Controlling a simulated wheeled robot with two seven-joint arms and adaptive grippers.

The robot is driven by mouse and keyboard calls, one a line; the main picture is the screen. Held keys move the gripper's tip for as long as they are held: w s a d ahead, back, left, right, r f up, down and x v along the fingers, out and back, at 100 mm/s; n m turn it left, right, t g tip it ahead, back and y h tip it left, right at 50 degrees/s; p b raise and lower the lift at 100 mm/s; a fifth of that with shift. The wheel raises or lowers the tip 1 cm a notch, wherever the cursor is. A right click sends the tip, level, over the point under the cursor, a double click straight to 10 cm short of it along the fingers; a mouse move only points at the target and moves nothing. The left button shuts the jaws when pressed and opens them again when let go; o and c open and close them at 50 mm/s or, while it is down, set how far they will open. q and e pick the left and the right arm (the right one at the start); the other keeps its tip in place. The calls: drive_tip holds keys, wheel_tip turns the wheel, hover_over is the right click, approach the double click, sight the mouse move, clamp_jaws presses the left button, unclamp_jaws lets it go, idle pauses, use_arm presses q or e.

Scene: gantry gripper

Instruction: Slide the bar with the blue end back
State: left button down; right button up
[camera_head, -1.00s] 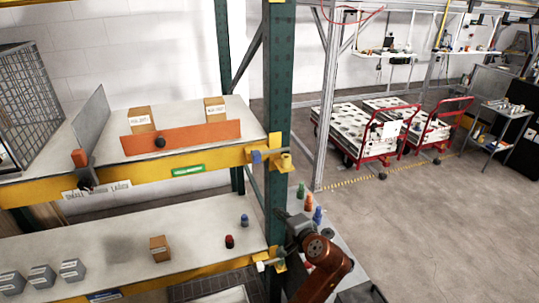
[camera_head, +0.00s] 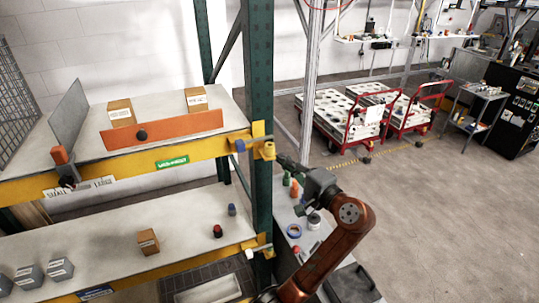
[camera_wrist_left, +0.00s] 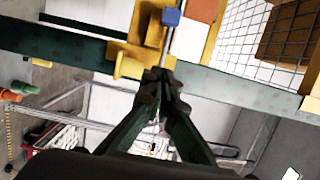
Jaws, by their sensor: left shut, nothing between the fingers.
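The bar with the blue end (camera_head: 240,146) sits in a yellow bracket (camera_head: 264,150) at the right end of the upper shelf's yellow beam, by the green post. In the left wrist view, its blue end (camera_wrist_left: 171,17) and a thin grey rod show beside the yellow bracket (camera_wrist_left: 140,50). My left gripper (camera_head: 282,160) is to the right of the bracket and post, pointing toward them. In the left wrist view its fingertips (camera_wrist_left: 160,78) are together and empty, just below the bracket and close to the rod. Contact cannot be told. My right gripper is not in view.
The green post (camera_head: 259,80) stands beside my left gripper. An orange panel (camera_head: 180,127) and boxes (camera_head: 121,112) are on the upper shelf. The lower shelf has a similar bracket (camera_head: 262,251). A side table (camera_head: 290,225) holds bottles and a blue ring. Red carts (camera_head: 362,125) stand behind.

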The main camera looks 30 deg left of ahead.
use_arm(q)
drive_tip(key=p+x, duration=0.3)
drive_tip(key=x, duration=0.5)
drive_tip(key=shift+w+a+r, duration=0.1)
drive_tip(key=shift+a+r, duration=0.05)
drive_tip(key=shift+a, duration=0.1)
drive_tip(key=s+a+p, duration=0.2)
drive_tip(key=a, duration=0.1)
drive_tip(key=shift+s+a, duration=0.1)
drive_tip(key=shift+s, duration=0.25)
